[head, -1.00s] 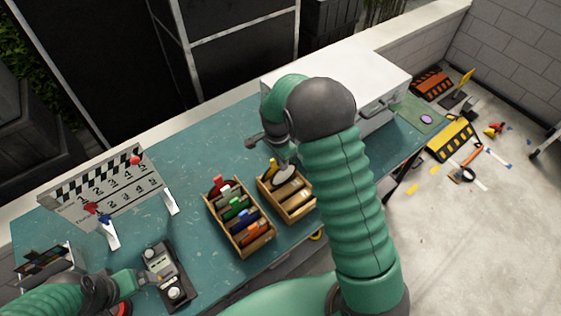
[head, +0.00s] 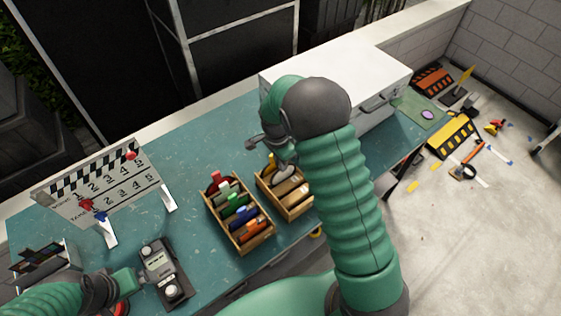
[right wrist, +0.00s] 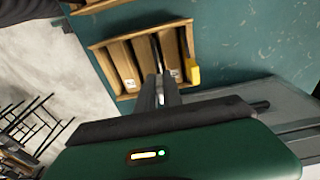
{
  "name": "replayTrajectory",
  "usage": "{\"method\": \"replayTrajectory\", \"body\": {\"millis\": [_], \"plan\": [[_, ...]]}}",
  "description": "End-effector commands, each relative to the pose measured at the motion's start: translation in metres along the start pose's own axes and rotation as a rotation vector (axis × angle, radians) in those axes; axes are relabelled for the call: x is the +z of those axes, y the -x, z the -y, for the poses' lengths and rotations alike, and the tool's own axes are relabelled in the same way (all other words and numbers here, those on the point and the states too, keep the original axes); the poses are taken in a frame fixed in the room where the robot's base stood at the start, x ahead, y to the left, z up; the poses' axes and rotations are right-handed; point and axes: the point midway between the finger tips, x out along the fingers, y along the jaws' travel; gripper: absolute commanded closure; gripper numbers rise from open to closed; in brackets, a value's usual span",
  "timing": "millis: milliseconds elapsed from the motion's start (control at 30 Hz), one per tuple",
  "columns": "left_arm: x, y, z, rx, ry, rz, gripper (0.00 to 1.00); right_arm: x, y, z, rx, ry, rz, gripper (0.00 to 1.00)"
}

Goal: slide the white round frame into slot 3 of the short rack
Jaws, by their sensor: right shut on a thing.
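The white round frame (head: 284,173) shows as a pale rounded shape at the far part of the short wooden rack (head: 271,200). My right gripper (head: 284,158) is shut on it from above. In the right wrist view my fingers (right wrist: 161,88) point into the short rack (right wrist: 97,62), between its wooden dividers. The frame is seen nearly edge-on there and mostly hidden, so I cannot tell its slot or whether it is seated. A yellow-tabbed piece (right wrist: 193,73) stands beside it. My left gripper (head: 130,281) is near the black control box; its jaws are unclear.
A longer wooden rack (head: 222,228) with several coloured pieces stands just left. The black control box (head: 163,272), a numbered clapper-like board (head: 105,190) and a white case (head: 335,80) are also on the teal table (head: 200,160). Bare table lies behind the racks.

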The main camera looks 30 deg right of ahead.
Motion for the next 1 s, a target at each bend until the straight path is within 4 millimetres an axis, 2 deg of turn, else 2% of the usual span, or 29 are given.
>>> {"method": "replayTrajectory", "body": {"millis": [733,767,800,933,1000], "plan": [[0.003,-0.015,0.0,0.0,0.0,0.0,0.06,0.002,-0.023,0.0,0.0,0.001,0.0,1.0],[0.003,-0.014,0.0,0.0,0.0,0.0,0.06,0.002,-0.023,0.0,0.0,0.001,0.0,0.88],[0.003,-0.014,0.0,0.0,0.0,0.0,0.06,0.002,-0.022,0.0,0.0,0.001,0.0,0.83],[0.003,-0.013,0.0,0.0,0.0,0.0,0.06,0.002,-0.022,0.0,0.0,0.001,0.0,0.66],[0.003,-0.013,0.0,0.0,0.0,0.0,0.06,0.002,-0.022,0.0,0.0,0.001,0.0,0.64]]}}
